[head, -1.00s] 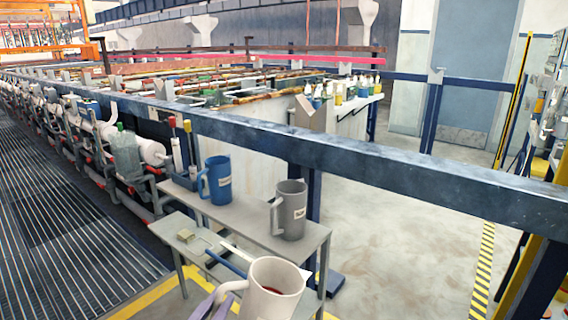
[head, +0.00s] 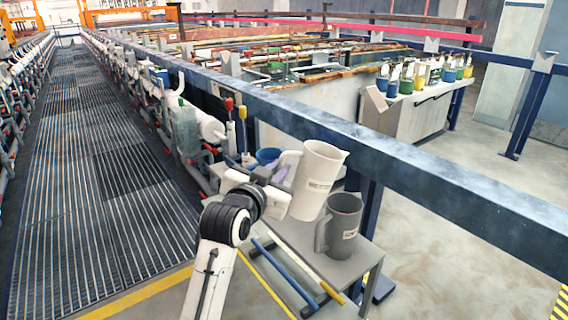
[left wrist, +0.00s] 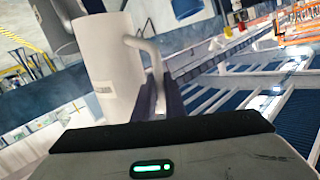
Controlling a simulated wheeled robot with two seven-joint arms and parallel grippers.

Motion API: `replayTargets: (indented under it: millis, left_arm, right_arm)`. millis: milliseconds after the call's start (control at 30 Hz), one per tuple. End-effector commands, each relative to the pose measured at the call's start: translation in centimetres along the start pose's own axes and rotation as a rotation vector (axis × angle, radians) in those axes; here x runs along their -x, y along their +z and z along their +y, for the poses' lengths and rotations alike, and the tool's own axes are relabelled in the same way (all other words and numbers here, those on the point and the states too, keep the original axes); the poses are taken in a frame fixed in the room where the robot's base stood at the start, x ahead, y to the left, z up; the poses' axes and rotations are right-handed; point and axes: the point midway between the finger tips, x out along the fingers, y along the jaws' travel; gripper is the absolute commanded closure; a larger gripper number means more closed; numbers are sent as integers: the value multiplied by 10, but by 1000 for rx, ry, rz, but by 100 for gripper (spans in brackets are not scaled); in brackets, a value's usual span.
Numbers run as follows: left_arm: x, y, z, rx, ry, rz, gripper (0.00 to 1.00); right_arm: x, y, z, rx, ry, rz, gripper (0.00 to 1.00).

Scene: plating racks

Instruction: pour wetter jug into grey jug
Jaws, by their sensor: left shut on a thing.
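The white jug (head: 318,182) has a label too small to read. It is held in the air above the bench, up and left of the grey jug in the head view, leaning slightly right. My left gripper (head: 270,174) is shut on its handle side. In the left wrist view the white jug (left wrist: 100,62) shows with its handle between the fingers (left wrist: 160,98). The grey jug (head: 343,222) stands upright on the bench, its handle to the left. The white jug's inside is hidden. My right gripper is not in view.
The small grey bench (head: 350,270) carries the grey jug. A blue jug (head: 268,156) is partly hidden behind my gripper. A blue rail (head: 420,185) runs just behind the bench. Coloured bottles (head: 420,76) stand on a far shelf. Open floor lies to the right.

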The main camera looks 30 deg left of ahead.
Motion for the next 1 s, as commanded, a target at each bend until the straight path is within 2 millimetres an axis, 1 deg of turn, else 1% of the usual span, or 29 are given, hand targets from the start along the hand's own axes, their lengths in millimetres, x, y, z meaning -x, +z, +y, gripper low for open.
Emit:
replayTargets:
  millis: [267, 400, 433, 500, 700, 833, 1000]
  left_arm:
    - [0, -1, 0, 0, -1, 2, 100]
    - [2, -4, -1, -1, 1, 0, 100]
    - [2, -2, -1, 4, 0, 4, 100]
    - [5, 3, -6, 45, -2, 32, 100]
    - [15, 2, -21, 163, 0, 113, 100]
    - [20, 0, -28, 218, 0, 150, 100]
    - [22, -1, -32, 249, 2, 170, 100]
  right_arm:
    - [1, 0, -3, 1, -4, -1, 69]
    - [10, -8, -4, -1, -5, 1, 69]
    - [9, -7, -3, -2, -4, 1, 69]
    - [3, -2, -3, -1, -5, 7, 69]
    - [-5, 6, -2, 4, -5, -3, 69]
    - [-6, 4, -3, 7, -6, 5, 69]
    - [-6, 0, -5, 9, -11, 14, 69]
